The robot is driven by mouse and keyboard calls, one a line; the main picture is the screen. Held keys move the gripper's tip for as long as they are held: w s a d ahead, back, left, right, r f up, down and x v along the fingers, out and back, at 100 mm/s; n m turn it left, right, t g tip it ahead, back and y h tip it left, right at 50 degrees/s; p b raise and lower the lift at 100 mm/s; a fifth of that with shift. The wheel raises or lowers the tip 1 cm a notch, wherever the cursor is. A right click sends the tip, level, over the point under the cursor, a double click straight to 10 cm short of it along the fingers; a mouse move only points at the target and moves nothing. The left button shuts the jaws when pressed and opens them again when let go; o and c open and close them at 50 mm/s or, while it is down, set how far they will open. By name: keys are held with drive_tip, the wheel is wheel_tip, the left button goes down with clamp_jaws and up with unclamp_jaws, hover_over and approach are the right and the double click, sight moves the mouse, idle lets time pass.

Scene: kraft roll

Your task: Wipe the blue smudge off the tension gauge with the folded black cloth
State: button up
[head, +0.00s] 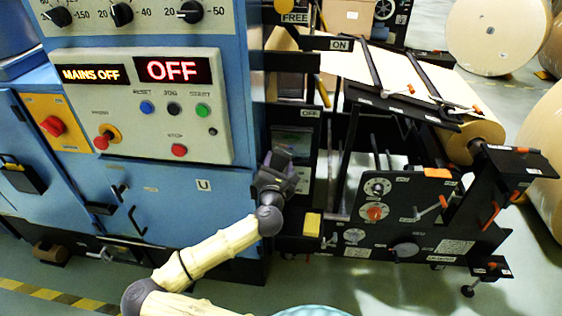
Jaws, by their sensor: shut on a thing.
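My gripper (281,160) is at the right edge of the blue cabinet, seen from behind, in front of a narrow panel. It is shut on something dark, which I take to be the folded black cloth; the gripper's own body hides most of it. Behind the gripper is a framed gauge face (304,142) with a dark greenish window, likely the tension gauge. My gripper covers its lower left part. I cannot tell whether the gripper touches the face. No blue smudge can be made out on the part that shows.
To the right stands a black machine frame (400,190) with knobs, orange-tipped levers and a kraft roll (474,138). Large paper rolls (490,35) stand behind. Floor shows at the lower right.

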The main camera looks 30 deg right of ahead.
sight(281, 151)
drive_tip(key=shift+x, duration=3)
drive_tip(key=shift+x, duration=1)
drive_tip(key=shift+s, duration=0.1)
drive_tip(key=shift+s+d+p, duration=0.3)
drive_tip(key=shift+s+d, duration=0.2)
drive_tip(key=shift+d, duration=0.25)
drive_tip(key=shift+s+d+p, duration=0.3)
drive_tip(key=shift+s+d, duration=0.2)
drive_tip(key=shift+d, duration=0.3)
drive_tip(key=shift+s+d+r+p, duration=0.1)
drive_tip(key=shift+s+d, duration=0.25)
drive_tip(key=shift+d, duration=0.2)
drive_tip(key=shift+s+d+f+p, duration=0.15)
drive_tip(key=shift+s+d, duration=0.2)
drive_tip(key=shift+d, duration=0.2)
drive_tip(key=shift+s+d+r+p, duration=0.15)
drive_tip(key=shift+s+d, duration=0.2)
drive_tip(key=shift+d, duration=0.2)
